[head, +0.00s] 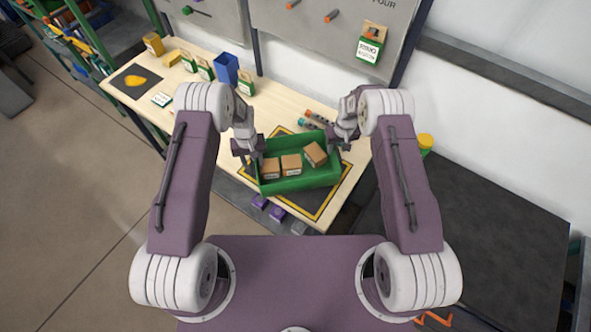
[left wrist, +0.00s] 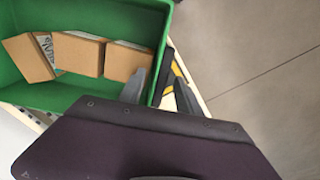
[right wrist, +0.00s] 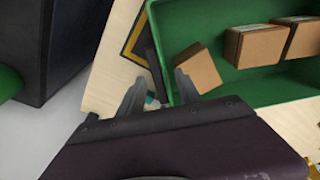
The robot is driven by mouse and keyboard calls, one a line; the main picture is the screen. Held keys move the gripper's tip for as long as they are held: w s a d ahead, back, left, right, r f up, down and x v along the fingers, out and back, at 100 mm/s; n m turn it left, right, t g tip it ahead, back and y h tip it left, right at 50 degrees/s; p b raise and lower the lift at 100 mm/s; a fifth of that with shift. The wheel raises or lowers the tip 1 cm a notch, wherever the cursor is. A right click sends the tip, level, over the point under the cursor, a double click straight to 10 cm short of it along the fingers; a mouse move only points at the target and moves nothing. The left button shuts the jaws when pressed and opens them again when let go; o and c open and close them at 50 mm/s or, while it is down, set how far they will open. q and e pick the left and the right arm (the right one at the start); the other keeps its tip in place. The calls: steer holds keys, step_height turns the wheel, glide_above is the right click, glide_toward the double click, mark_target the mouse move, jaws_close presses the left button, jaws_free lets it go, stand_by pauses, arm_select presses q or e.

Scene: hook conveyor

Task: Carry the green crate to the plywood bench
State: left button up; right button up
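The green crate (head: 305,181) holds three brown boxes and is over a black mat with a yellow border (head: 327,207) on the light plywood bench (head: 272,97). My left gripper (head: 253,164) is at the crate's left end. In the left wrist view its fingers (left wrist: 160,92) are apart, one on each side of the end wall. My right gripper (head: 334,149) is at the right end. In the right wrist view its fingers (right wrist: 159,88) are also apart, astride the wall and a dark bar. Whether the crate's underside touches the mat is hidden.
A blue bin (head: 227,68) and several small boxes stand along the back of the bench. Purple blocks (head: 277,213) are at its front edge. A dark surface (head: 480,240) lies to the right. Open floor (head: 70,210) is at the left.

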arm_select(q)
steer(key=shift+r, duration=0.1)
step_height(320, 180, up, 12)
arm_select(e)
step_height(320, 180, up, 12)
steer(key=s, duration=0.1)
steer(key=shift+s+d, duration=0.15)
steer(key=shift+s, duration=0.1)
steer(key=shift+f, duration=0.1)
stand_by(0.6)
